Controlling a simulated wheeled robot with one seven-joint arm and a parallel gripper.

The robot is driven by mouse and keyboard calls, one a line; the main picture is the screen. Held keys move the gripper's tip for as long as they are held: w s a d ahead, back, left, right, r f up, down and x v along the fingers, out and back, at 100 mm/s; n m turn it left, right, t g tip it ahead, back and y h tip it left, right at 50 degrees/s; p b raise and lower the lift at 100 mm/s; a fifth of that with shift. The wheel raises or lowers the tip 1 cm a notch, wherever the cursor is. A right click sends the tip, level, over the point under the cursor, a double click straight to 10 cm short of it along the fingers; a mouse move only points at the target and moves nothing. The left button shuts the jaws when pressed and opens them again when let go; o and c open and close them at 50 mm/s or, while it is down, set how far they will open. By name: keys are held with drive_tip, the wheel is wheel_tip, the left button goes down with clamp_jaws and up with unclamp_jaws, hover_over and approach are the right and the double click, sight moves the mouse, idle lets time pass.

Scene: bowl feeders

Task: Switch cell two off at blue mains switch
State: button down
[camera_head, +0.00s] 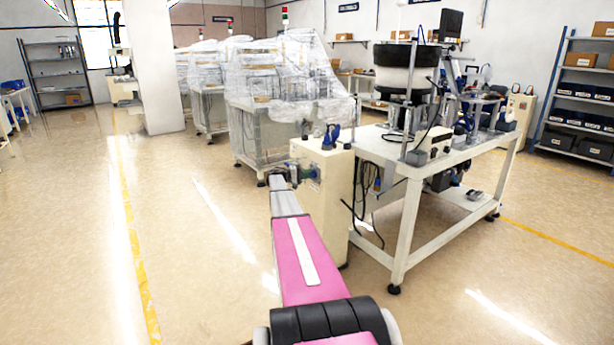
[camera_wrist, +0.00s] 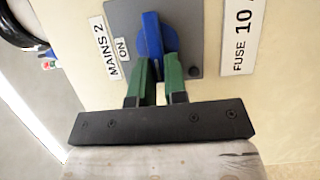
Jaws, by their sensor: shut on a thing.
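The blue mains switch (camera_wrist: 152,36) sits on a grey plate (camera_wrist: 188,18) on a cream cabinet. A label beside it reads "MAINS 2" (camera_wrist: 103,46), and a smaller label reads "ON" (camera_wrist: 122,48). My gripper (camera_wrist: 159,72) has green fingers, one on each side of the switch's blue handle, and is shut on it. In the head view my gripper (camera_head: 294,172) is at the side of the cream cabinet (camera_head: 326,190); the switch itself is too small and covered to make out clearly there.
A "FUSE 10 A" label (camera_wrist: 243,35) is right of the switch. A white workbench (camera_head: 440,158) with a bowl feeder (camera_head: 405,70) stands right of the cabinet, with cables hanging between. Plastic-wrapped machines (camera_head: 285,80) stand behind. The floor at left is clear.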

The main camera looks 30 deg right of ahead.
drive_tip(key=shift+d, duration=0.2)
drive_tip(key=c, duration=1.2)
unclamp_jaws()
drive_tip(key=shift+s, duration=0.1)
drive_tip(key=shift+o, duration=0.2)
drive_tip(key=v, duration=1)
drive_tip(key=shift+a, duration=0.4)
drive_tip(key=s+a+f+n+t+y, duration=0.15)
drive_tip(key=s+a+f+y, duration=0.35)
drive_tip(key=s+a, duration=0.8)
drive_tip(key=s+a+f+n+t+y, duration=0.1)
drive_tip(key=s+a+f+t+y, duration=0.3)
drive_tip(key=s+a, duration=0.9)
drive_tip(key=s+a+f+y, duration=0.1)
drive_tip(key=s+a+y, duration=0.7)
drive_tip(key=s+a, duration=1.1)
drive_tip(key=shift+s+n, duration=0.45)
drive_tip(key=shift+s, duration=0.7)
